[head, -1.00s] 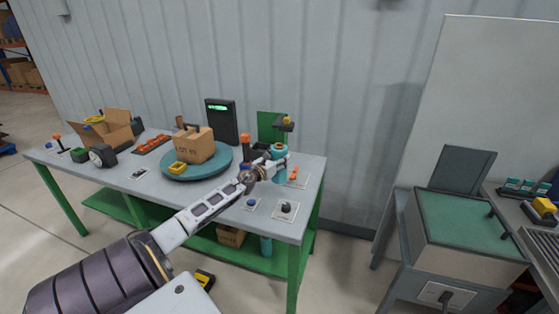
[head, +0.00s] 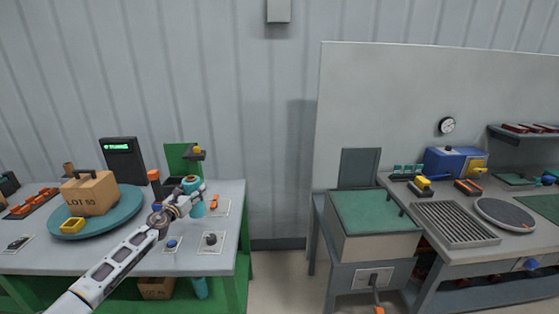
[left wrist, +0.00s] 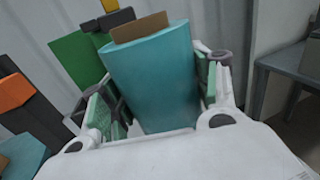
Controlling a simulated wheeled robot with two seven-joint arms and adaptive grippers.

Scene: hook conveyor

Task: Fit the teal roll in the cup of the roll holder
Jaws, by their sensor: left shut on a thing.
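The teal roll (head: 196,208) shows in the head view near the right end of the left table. My left gripper (head: 188,206) is shut around it and holds it upright or nearly so. In the left wrist view the teal roll (left wrist: 155,80), with a brown core at its top, stands between the green-padded fingers of my left gripper (left wrist: 152,100). I cannot tell if its lower end touches the table. I cannot pick out the roll holder or its cup with certainty. My right gripper is not in view.
A green panel (head: 176,155) and a dark arm with a yellow tip (head: 194,152) stand behind the roll. A turntable (head: 128,208) bears a carton (head: 90,193). At right are a green-topped cabinet (head: 375,212) and a bench with a grille (head: 453,222). A floor gap separates the tables.

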